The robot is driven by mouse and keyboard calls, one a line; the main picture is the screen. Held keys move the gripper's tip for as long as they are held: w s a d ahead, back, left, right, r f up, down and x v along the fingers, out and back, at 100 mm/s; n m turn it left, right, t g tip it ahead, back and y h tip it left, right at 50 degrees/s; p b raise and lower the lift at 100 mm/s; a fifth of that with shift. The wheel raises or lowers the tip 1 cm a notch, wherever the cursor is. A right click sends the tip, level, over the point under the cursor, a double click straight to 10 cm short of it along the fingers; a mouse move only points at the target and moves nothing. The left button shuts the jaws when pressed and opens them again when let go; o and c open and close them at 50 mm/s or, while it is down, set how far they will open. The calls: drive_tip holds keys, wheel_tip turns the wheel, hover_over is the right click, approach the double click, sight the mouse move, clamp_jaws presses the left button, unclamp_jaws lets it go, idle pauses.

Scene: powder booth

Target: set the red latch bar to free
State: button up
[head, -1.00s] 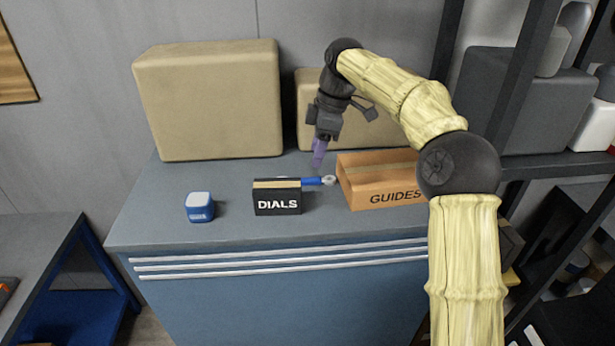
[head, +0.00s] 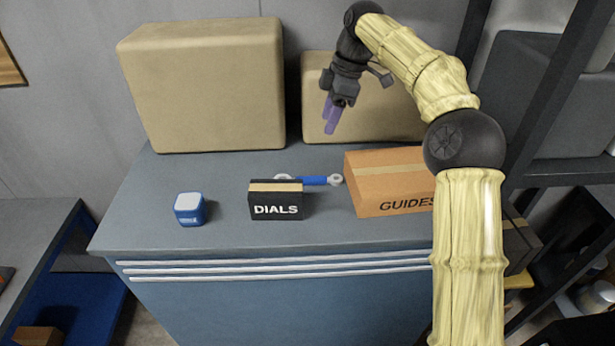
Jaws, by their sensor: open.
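No red latch bar shows in the head view. My gripper (head: 334,116) has purple fingers and is open and empty. It hangs in the air above the back of the blue-grey cabinet top (head: 230,228), in front of the smaller beige box. A blue bar with grey ring ends (head: 313,181) lies on the cabinet top below it, partly hidden behind the black DIALS box (head: 275,203).
An orange GUIDES box (head: 385,190) stands right of the blue bar. A small blue and white block (head: 189,209) stands at left. A large beige box (head: 205,90) and a smaller one (head: 385,110) stand behind. A dark shelf rack (head: 555,110) is at right.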

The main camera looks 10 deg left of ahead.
drive_tip(key=p, duration=0.3)
hover_over(309, 178)
drive_tip(key=d, duration=0.2)
drive_tip(key=x, duration=0.3)
drive_tip(key=d+x, duration=0.1)
drive_tip(key=x, duration=0.3)
drive_tip(key=w+d+x, duration=0.1)
drive_tip(key=x, duration=0.3)
drive_tip(key=shift+d+f, duration=0.15)
drive_tip(key=shift+f, duration=0.4)
drive_tip(key=p+x, duration=0.3)
drive_tip(key=x, duration=0.1)
drive_tip(key=shift+d, duration=0.1)
drive_tip(key=shift+f, duration=0.55)
drive_tip(key=shift+f, duration=0.15)
clamp_jaws()
